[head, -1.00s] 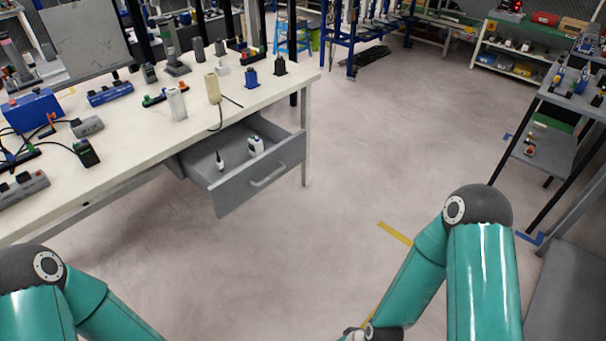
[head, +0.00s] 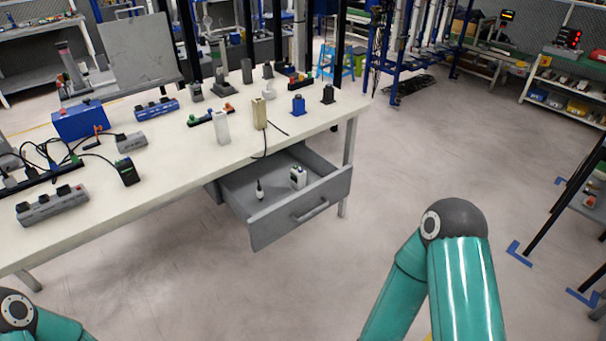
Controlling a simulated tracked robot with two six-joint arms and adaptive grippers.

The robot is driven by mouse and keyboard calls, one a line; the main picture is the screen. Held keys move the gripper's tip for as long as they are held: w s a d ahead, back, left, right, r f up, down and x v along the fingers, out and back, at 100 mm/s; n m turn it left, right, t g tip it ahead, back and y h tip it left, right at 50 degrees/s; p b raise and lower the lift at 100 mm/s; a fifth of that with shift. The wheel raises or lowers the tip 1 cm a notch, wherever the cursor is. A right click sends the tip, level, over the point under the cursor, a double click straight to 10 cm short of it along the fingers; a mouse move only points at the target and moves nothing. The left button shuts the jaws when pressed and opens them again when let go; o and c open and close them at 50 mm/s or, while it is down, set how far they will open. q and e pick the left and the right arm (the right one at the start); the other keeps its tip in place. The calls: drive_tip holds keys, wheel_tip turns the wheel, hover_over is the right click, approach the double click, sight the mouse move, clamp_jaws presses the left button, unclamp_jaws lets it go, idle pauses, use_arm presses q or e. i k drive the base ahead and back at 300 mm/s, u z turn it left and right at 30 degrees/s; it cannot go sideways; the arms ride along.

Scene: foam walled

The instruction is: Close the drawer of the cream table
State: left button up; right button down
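The cream table (head: 182,165) stands at the left, its top crowded with small items. Its grey drawer (head: 275,222) hangs under the right part of the top and is pulled out, with a bar handle (head: 311,211) on its front. Inside the drawer are a small dark-and-white bottle-like item (head: 259,191) and a white container (head: 298,178). Parts of my two teal arms show at the bottom left and bottom right, apart from the table and drawer. Both grippers are out of the frame.
On the tabletop are a blue box (head: 80,121), power strips (head: 52,205), cables and several upright blocks. A black cable hangs from the top over the open drawer. Open floor (head: 440,165) lies right of the table. A dark-legged rack (head: 560,200) stands at the right edge.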

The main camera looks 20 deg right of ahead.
sight(283, 208)
drive_tip(key=u, duration=0.05)
drive_tip(key=i, duration=1.3)
drive_tip(key=z, duration=0.5)
